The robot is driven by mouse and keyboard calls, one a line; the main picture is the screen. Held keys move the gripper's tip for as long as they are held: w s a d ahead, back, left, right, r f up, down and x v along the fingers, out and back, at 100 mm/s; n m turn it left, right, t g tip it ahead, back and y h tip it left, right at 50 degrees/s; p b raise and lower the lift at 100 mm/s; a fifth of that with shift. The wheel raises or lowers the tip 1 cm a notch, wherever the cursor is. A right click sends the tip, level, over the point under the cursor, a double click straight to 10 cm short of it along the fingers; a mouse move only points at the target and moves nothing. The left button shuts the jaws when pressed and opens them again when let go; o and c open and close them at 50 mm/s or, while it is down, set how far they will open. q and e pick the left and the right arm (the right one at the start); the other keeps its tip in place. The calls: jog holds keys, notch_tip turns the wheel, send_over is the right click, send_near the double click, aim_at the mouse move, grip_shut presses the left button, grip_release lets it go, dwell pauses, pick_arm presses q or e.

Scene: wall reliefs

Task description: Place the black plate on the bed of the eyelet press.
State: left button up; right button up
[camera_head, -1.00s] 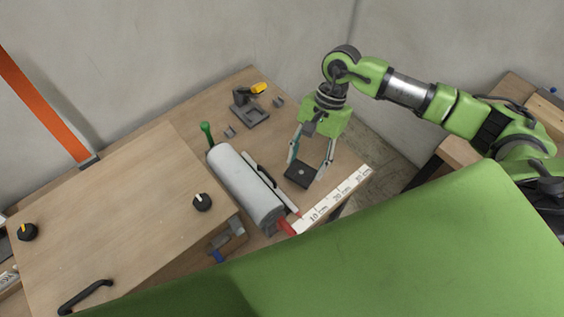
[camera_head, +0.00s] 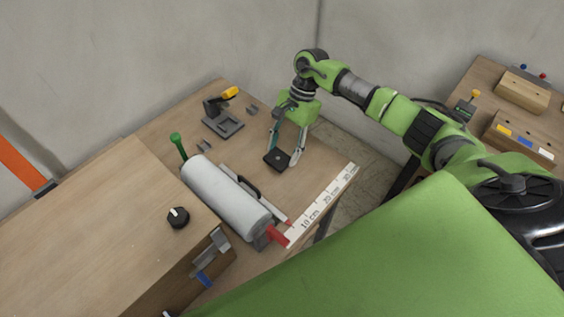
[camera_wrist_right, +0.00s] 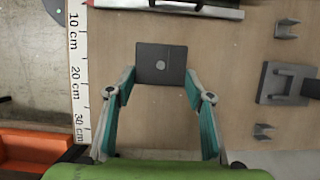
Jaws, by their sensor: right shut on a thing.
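My right gripper (camera_head: 284,156) is shut on the black plate (camera_head: 277,160), a small dark square with a light dot in its middle. In the right wrist view the plate (camera_wrist_right: 161,62) lies flat between the two fingertips (camera_wrist_right: 160,78), which grip its left and right sides. Its exact height over the table is hard to tell. The eyelet press (camera_head: 223,121), dark grey with a yellow handle, stands further back on the table, left of the plate. Its base also shows at the right of the right wrist view (camera_wrist_right: 273,85). My left gripper is not in view.
A grey-white roll (camera_head: 226,197) lies left of the plate. Small grey brackets (camera_head: 252,109) (camera_head: 205,146) flank the press. A ruler strip (camera_head: 325,203) runs along the table's right edge. Bare tabletop lies between plate and press.

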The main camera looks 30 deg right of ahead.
aim_at(282, 154)
jog(key=shift+w+d+f+b, duration=0.2)
jog(key=shift+w+f+b, duration=0.4)
jog(key=shift+f, duration=0.15)
jog(key=shift+w+d+f+b, duration=0.15)
jog(key=shift+w+f+b, duration=0.4)
jog(key=shift+f, duration=0.15)
notch_tip(282, 154, down, 2)
jog(key=shift+f+b, duration=0.15)
jog(key=shift+b, duration=0.25)
jog(key=shift+f, duration=0.4)
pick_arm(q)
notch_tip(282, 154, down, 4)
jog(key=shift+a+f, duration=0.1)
pick_arm(e)
jog(key=shift+d, duration=0.1)
jog(key=shift+f+b, duration=0.2)
jog(key=shift+b, duration=0.1)
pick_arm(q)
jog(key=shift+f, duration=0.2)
pick_arm(e)
jog(key=o, duration=1.2)
jog(key=shift+r, duration=0.1)
